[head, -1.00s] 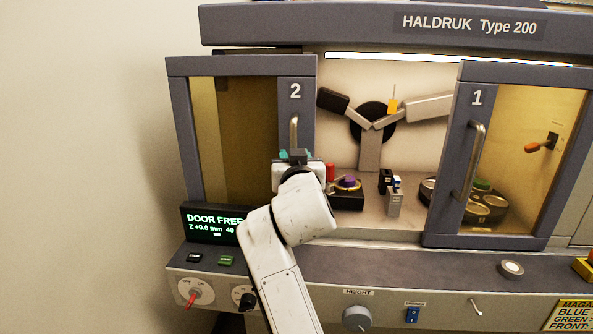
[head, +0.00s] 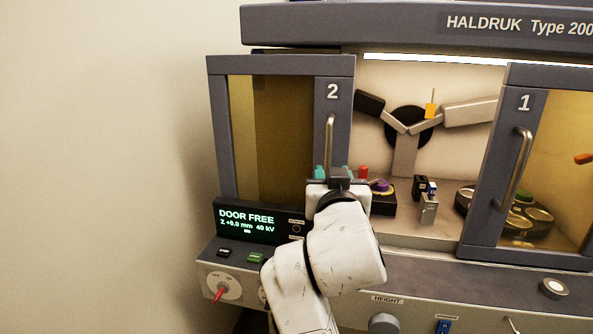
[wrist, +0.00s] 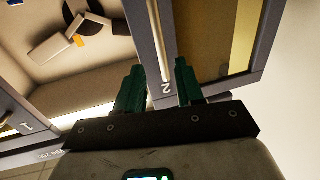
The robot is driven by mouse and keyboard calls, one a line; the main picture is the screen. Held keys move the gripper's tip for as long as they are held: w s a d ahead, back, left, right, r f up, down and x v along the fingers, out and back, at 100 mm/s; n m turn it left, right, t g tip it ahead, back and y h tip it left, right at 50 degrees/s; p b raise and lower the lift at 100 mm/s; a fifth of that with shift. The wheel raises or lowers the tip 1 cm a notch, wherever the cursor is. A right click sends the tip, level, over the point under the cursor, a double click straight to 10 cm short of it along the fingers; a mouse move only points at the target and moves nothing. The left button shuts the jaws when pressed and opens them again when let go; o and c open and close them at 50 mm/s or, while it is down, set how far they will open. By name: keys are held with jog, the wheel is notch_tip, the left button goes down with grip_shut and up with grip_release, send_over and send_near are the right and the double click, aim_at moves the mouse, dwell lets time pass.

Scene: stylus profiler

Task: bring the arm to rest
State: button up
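My gripper (head: 341,173) is in front of the lower part of door 2 (head: 333,110), just below its metal handle (head: 330,140). In the wrist view its two green fingers (wrist: 158,82) stand apart with nothing held between them. The handle (wrist: 158,40) and the frame of door 2 show beyond the gap, in an upside-down view. I cannot tell how far the fingertips are from the door. My white arm rises from the bottom of the head view, bent at the wrist.
Door 1 (head: 522,180) is at the right, with an open gap between the doors. Inside are a black block with a purple knob (head: 381,186) and small blocks (head: 429,208). A lit display (head: 248,222) reads DOOR FREE.

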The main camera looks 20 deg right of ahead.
jog(key=s+d+f+n+g+y+p, duration=0.15)
jog(key=s+f+g, duration=0.35)
jog(key=f, duration=0.8)
jog(key=s+d+f+n+g+y, duration=0.1)
jog(key=s+d+f+g+y, duration=0.1)
jog(key=s+f, duration=0.75)
jog(key=s+a+f+n+g+y+p, duration=0.1)
jog(key=s+f+g, duration=0.3)
jog(key=s+f, duration=0.5)
jog(key=s+a+f+n+g+y, duration=0.1)
jog(key=s+a+f+g+y, duration=0.1)
jog(key=s+f, duration=0.6)
jog(key=s+g+y, duration=0.1)
jog(key=s+g, duration=0.1)
jog(key=s, duration=0.4)
jog(key=shift+s+f+p, duration=0.25)
jog(key=shift+f+p, duration=0.15)
